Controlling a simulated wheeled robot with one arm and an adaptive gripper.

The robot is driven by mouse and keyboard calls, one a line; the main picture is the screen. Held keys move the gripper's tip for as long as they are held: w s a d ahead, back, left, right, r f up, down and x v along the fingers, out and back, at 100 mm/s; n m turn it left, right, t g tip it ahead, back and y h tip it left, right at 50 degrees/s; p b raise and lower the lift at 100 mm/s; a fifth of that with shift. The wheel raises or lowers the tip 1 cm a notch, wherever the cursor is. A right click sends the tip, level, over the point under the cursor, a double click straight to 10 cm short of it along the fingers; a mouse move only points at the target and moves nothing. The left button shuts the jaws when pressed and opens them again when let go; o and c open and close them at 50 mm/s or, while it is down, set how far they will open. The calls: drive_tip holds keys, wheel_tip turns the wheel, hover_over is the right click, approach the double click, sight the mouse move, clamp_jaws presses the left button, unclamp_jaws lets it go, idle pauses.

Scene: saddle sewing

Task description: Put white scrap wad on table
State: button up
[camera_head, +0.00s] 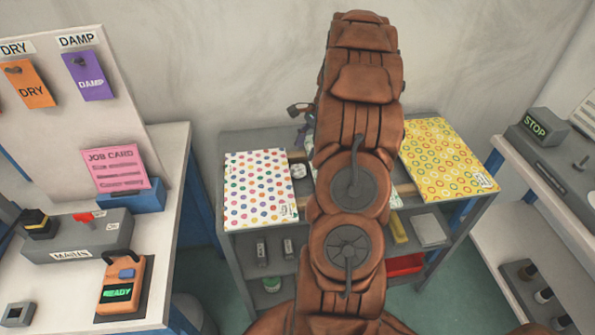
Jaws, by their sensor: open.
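My brown arm rises through the middle of the head view and hides the centre of the grey table (237,143). My gripper cannot be made out; the arm covers the place beyond it. A small whitish lump (299,170) lies on the table between the dotted sheet and my arm. It may be the white scrap wad, but it is too small to be sure. A small dark piece (300,109) shows at the arm's left edge above the table; I cannot tell what it is.
A dotted sheet (260,188) and a yellow ringed sheet (447,154) cover the table's left and right. Its lower shelf holds a red tray (405,264) and small items. A left bench (171,168) and right bench (487,190) flank it.

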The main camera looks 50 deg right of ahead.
sight(301, 165)
drive_tip(key=shift+p+x, duration=1.3)
drive_tip(key=shift+x, duration=2.35)
drive_tip(key=shift+s, duration=0.15)
drive_tip(key=c, duration=0.5)
drive_tip(key=shift+c, duration=0.3)
